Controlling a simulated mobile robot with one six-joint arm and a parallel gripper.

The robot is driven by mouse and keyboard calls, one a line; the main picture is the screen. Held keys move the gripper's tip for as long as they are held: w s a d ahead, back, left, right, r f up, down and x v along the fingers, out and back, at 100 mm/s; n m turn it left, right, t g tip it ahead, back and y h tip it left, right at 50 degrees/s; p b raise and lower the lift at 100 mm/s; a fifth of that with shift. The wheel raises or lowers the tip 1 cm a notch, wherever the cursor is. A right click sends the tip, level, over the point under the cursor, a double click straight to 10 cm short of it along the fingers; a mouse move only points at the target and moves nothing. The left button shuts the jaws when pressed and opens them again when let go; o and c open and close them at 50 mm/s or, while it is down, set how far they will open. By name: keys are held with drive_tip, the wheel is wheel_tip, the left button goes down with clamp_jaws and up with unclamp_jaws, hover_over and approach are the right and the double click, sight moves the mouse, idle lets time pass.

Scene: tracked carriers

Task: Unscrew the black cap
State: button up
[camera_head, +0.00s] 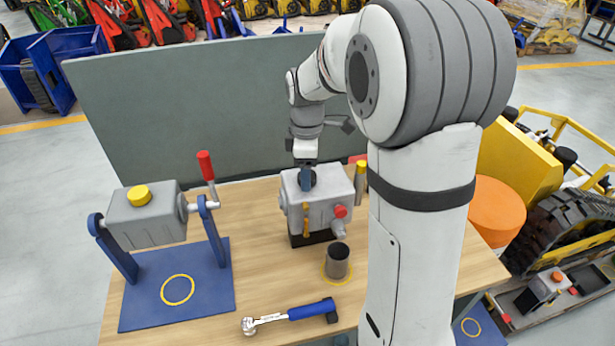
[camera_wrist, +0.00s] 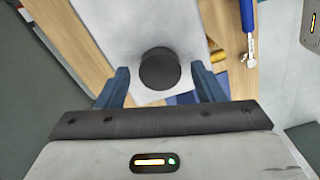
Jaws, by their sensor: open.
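The black cap (camera_wrist: 160,70) is a round dark knob on the pale top of a grey housing (camera_wrist: 150,20). In the head view, the grey housing (camera_head: 325,208) stands on the workbench, and the cap is partly hidden by my gripper (camera_head: 306,178). In the wrist view, my gripper (camera_wrist: 160,82) is open, with one blue finger on each side of the cap. A gap shows between each finger and the cap. I cannot tell exactly how far down the fingers reach along the cap.
The housing has a red knob (camera_head: 340,211) on its front. A dark cup (camera_head: 337,261) and a blue-handled ratchet (camera_head: 290,315) are in front. A grey tilting box with a yellow cap (camera_head: 139,195) stands left on a blue base (camera_head: 208,300). A grey panel (camera_head: 200,110) stands behind.

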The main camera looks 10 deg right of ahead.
drive_tip(key=m, duration=0.6)
drive_tip(key=shift+m, duration=0.3)
drive_tip(key=m, duration=0.3)
drive_tip(key=shift+m, duration=0.4)
drive_tip(key=m, duration=0.3)
drive_tip(key=c, duration=0.9)
drive_tip(key=n, duration=0.7)
drive_tip(key=shift+n, duration=1.2)
